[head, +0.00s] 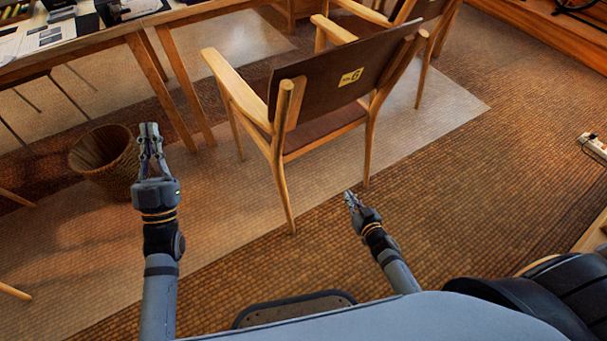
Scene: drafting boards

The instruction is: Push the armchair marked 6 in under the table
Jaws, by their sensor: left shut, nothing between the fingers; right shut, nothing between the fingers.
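The armchair marked 6 (326,72) stands upright in the upper middle of the head view, with light wooden arms and legs and a brown back and seat. A yellow label with a 6 is on its back, which faces me. The table (115,34) runs along the upper left, and the chair stands to the right of its near leg. My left gripper (150,130) is shut and empty, left of the chair and apart from it. My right gripper (348,196) is shut and empty, low beside the chair's near legs in the picture. I see no clear contact.
A woven basket (104,160) stands on the floor left of my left gripper. Another armchair (427,9) is behind the marked one. A power strip (592,147) is at the right edge. The pale floor mat (190,235) and the carpet at right are largely clear.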

